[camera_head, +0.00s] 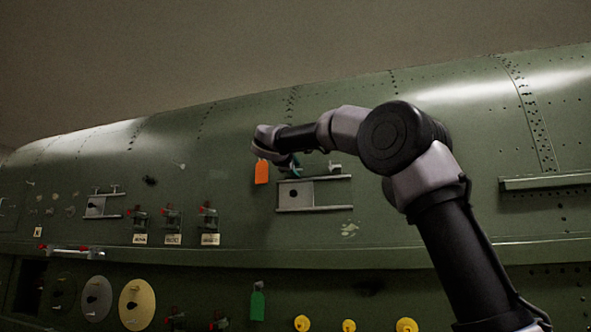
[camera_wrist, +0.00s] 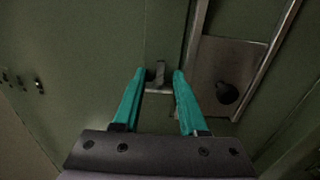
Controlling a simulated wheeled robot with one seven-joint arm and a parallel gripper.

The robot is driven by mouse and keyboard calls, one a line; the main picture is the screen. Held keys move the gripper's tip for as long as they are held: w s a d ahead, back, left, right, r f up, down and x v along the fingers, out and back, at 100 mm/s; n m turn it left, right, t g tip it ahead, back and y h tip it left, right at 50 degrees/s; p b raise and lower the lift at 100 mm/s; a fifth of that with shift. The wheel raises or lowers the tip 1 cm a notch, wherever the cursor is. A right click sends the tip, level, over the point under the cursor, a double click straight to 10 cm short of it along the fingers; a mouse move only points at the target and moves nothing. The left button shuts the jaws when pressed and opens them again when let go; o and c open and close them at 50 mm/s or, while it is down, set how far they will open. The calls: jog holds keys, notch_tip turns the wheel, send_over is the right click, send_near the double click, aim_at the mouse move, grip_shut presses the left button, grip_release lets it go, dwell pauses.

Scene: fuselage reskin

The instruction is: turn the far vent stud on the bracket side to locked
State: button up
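In the wrist view, the two teal fingers of my gripper (camera_wrist: 159,73) are apart. A small grey vent stud with an upright tab (camera_wrist: 159,74) shows between the fingertips, with a visible gap on each side. Beside it is the bracket (camera_wrist: 215,62), a metal plate between two rails with a dark round knob or hole. In the head view, the bracket (camera_head: 323,193) is on the green fuselage skin, and my gripper (camera_head: 296,168) is at its upper left end. Another stud (camera_head: 335,167) shows at the upper rail's right. My arm hides the stud at the fingers there.
A similar bracket (camera_head: 96,207) and several red-topped valves (camera_head: 172,217) are farther left. A green tag (camera_head: 257,305) and yellow knobs (camera_head: 302,323) are below. A long rail (camera_head: 550,182) juts out at right.

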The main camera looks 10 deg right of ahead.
grip_shut()
jog(key=shift+f+m, duration=0.1)
jog(key=shift+m, duration=0.3)
jog(key=m, duration=0.3)
jog(key=shift+a+f+m, duration=0.1)
jog(key=shift+f+m, duration=0.1)
jog(key=shift+m, duration=0.2)
jog(key=m, duration=0.6)
jog(key=f+m, duration=0.1)
jog(key=m, duration=0.2)
jog(key=shift+w+a, duration=0.2)
jog(key=shift+a, duration=0.15)
jog(key=m, duration=0.4)
jog(key=shift+w+a, duration=0.1)
jog(key=shift+a, duration=0.15)
jog(key=shift+m, duration=0.3)
